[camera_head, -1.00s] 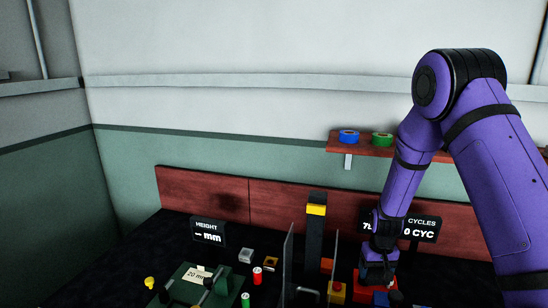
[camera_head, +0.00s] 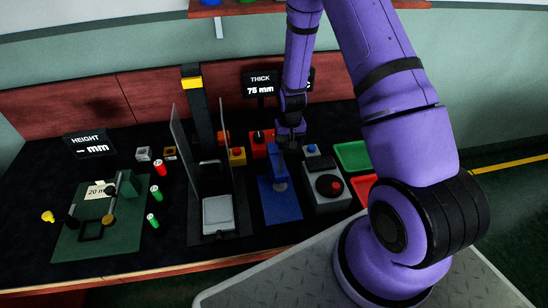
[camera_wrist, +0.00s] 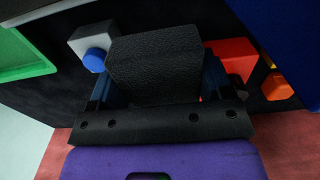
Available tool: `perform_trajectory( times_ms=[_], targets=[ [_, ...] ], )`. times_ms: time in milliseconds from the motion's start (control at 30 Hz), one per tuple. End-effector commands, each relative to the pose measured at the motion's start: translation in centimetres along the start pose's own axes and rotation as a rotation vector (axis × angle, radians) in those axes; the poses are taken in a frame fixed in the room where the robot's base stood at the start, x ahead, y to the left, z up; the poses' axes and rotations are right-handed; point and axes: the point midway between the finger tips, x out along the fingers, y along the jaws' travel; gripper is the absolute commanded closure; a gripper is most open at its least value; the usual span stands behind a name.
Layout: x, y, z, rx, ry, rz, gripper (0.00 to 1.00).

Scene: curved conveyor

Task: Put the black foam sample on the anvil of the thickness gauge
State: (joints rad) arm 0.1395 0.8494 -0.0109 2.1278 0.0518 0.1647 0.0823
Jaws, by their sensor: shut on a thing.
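The black foam sample (camera_wrist: 155,65) is a dark textured block in the wrist view. My gripper (camera_wrist: 158,82) is shut on it, with a blue finger along each side. In the head view my gripper (camera_head: 290,140) hangs at the back of the bench, behind the blue thickness gauge (camera_head: 279,174). The display marked THICK (camera_head: 262,85) reads 75 mm. The foam is hard to tell from my dark gripper in the head view.
A red block (camera_head: 258,145) is beside my gripper. Green (camera_head: 352,155) and red trays lie at right.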

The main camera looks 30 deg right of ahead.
Motion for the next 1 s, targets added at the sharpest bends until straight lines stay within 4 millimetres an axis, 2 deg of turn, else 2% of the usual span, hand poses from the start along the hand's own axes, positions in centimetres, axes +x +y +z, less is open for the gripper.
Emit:
perform_trajectory(
  times_ms=[100, 200, 433, 667, 1000],
  targets=[
    [2.1, 0.0, 0.1, 0.0, -0.003, 0.0, 0.52],
    [3.3, 0.0, 0.0, -0.001, -0.001, 0.0, 0.52],
    [4.7, 0.0, 0.0, -0.001, -0.002, 0.0, 0.52],
    [7.6, 0.0, 0.1, -0.001, -0.002, 0.0, 0.52],
    [8.1, 0.0, 0.0, -0.001, 0.001, 0.0, 0.52]
  ],
)
